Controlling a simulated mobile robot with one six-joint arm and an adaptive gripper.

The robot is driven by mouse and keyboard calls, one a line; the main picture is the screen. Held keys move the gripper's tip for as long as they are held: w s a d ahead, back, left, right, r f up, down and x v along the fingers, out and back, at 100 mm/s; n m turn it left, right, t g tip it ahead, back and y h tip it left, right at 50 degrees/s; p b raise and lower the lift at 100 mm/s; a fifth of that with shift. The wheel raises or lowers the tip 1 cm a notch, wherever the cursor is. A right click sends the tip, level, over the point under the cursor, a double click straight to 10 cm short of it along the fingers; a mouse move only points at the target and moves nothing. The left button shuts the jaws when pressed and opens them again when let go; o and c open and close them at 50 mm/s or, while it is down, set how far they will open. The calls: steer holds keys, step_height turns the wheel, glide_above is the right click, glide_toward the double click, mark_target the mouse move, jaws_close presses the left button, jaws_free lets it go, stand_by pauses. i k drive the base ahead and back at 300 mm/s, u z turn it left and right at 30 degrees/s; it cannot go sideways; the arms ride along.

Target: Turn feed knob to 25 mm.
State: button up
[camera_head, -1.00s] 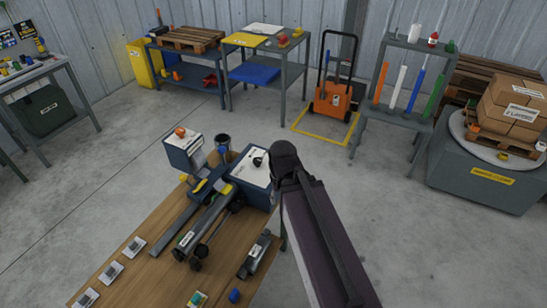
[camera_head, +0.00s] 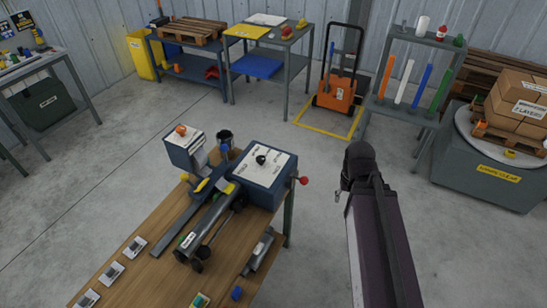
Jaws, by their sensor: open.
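A blue machine box (camera_head: 245,190) with a white printed top plate stands at the far right end of the wooden bench. A black knob (camera_head: 261,160) sits on that plate; it looks like the feed knob. Its scale and pointer are too small to read. My gripper (camera_head: 338,196) is mostly hidden behind my dark arm, with only a small grey piece showing at its left. It is right of the machine box, clear of the knob, and nothing shows held in it.
A red ball knob (camera_head: 304,181) sticks out from the box's right side. A smaller blue unit with an orange knob (camera_head: 181,130) stands to the left. Grey tubes (camera_head: 205,225) lie along the wooden bench (camera_head: 160,275). Open floor lies right of the bench.

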mark_target(261, 159)
steer(key=z, duration=0.1)
steer(key=k, duration=1)
steer(key=u, duration=0.65)
steer(key=i, duration=1.05)
steer(key=z, duration=0.1)
